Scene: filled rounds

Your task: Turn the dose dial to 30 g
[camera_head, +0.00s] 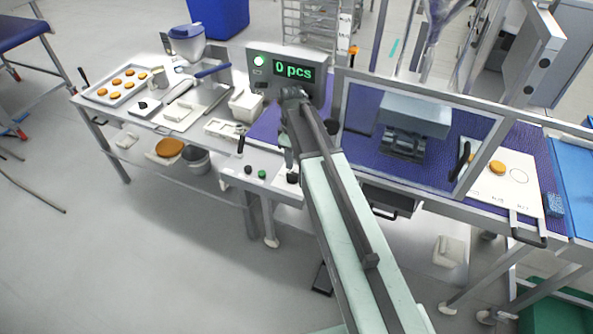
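My arm reaches from the bottom edge up to the middle of the metal bench. Its dark end, where my gripper (291,148) is, hangs over the bench front, and its fingers are too small to make out. A front panel below it carries a black knob (292,178), a green button (262,173) and another small black control (248,169). Another round black knob (331,127) shows just right of my arm. I cannot tell which one is the dose dial, and no 30 g mark is readable. The display (293,71) reads "0 pcs" in green.
A guard frame (404,82) encloses a machine (414,114) over a blue belt at right. A white board (517,180) with an orange round lies beyond it. The floor at lower left is clear.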

